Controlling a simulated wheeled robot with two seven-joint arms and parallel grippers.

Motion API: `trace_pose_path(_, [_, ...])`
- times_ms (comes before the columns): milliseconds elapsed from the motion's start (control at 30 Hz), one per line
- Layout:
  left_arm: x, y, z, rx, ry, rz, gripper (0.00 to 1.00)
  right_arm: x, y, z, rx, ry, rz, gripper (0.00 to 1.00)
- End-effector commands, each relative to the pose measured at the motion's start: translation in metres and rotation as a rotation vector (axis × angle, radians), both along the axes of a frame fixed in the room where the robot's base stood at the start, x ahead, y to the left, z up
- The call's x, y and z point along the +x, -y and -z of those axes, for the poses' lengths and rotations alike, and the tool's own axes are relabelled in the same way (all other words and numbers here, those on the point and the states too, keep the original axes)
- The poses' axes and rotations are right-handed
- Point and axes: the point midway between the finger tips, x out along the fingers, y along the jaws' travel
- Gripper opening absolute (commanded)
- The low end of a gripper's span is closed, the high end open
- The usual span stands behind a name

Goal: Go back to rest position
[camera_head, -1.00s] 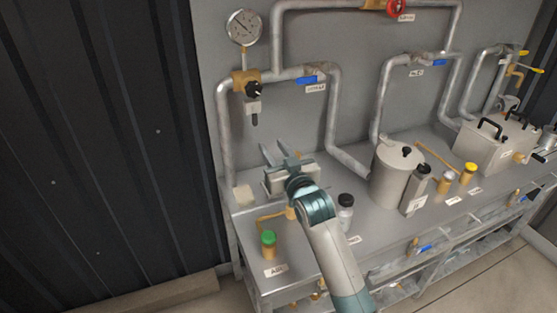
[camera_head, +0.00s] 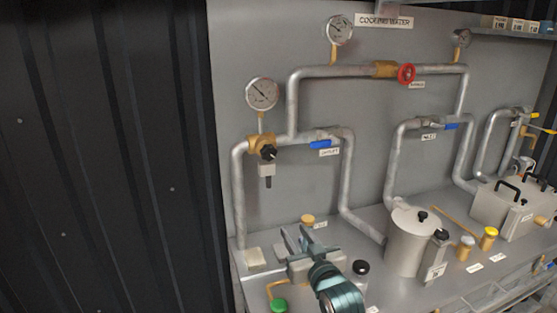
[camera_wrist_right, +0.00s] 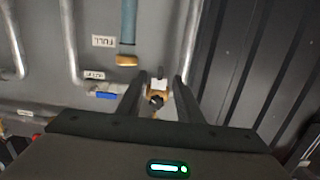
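My right gripper (camera_head: 298,235) shows in the head view above the left end of the grey bench (camera_head: 375,275). Its two dark fingers are apart with nothing held between them. In the right wrist view the open fingers (camera_wrist_right: 160,88) have a brass valve with a black knob (camera_wrist_right: 157,98) beyond the gap, apparently some distance off. The same valve shows in the head view (camera_head: 267,151) on the pipe, above and left of the gripper. My left gripper is in neither view.
A black-capped bottle (camera_head: 361,268) and a green cap (camera_head: 279,305) are close to my right arm. A grey cylindrical tank (camera_head: 411,240) stands farther right. Pipes, a gauge (camera_head: 262,93) and a red valve wheel (camera_head: 406,74) are on the back panel. A dark ribbed wall (camera_head: 110,150) is left.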

Motion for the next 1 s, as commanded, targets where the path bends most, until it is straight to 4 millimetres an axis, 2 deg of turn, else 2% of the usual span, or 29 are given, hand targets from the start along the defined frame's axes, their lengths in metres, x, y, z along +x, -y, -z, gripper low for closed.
trace_pose_path(167, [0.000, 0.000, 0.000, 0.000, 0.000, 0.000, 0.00, -0.045, 0.025, 0.068, -0.038, -0.162, 0.031, 0.33])
trace_pose_path(267, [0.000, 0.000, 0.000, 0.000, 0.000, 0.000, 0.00, -0.083, 0.044, 0.113, -0.067, -0.279, 0.050, 0.33])
trace_pose_path(400, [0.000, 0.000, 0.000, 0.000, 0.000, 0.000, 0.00, -0.147, 0.070, 0.170, -0.114, -0.452, 0.075, 0.33])
trace_pose_path(467, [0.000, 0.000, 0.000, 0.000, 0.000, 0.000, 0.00, -0.177, 0.081, 0.191, -0.134, -0.526, 0.084, 0.33])
trace_pose_path(600, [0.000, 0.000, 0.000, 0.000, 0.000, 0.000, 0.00, -0.251, 0.106, 0.231, -0.184, -0.698, 0.102, 0.33])
trace_pose_path(700, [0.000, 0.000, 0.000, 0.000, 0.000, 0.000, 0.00, -0.299, 0.121, 0.250, -0.215, -0.804, 0.109, 0.33])
trace_pose_path(800, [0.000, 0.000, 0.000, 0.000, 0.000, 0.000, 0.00, -0.336, 0.132, 0.261, -0.241, -0.883, 0.114, 0.33])
trace_pose_path(1000, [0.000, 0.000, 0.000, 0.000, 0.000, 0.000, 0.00, -0.390, 0.147, 0.272, -0.274, -0.997, 0.119, 0.33])
